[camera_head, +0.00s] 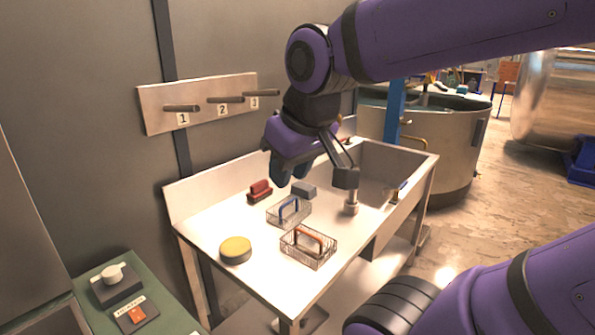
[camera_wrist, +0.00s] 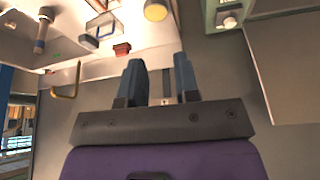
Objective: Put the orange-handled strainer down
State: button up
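The orange-handled strainer (camera_head: 309,247) is a wire basket with an arched orange handle. It stands upright on the white worktop of the sink table (camera_head: 215,275), near the front edge in the head view. My gripper (camera_head: 288,172) is above the back part of the table, apart from the strainer. In the wrist view, my gripper (camera_wrist: 159,75) has its two blue-grey fingers spread with nothing between them.
A yellow round sponge (camera_head: 236,250), a red brush (camera_head: 260,191) and a grey block (camera_head: 303,189) lie on the worktop. A steel post (camera_head: 351,203) stands beside the sink basin at right. A board (camera_head: 157,108) with three numbered pegs hangs on the wall behind.

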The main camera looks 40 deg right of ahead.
jog(key=s, duration=0.2)
jog(key=s+a, duration=0.1)
jog(key=shift+r, duration=0.35)
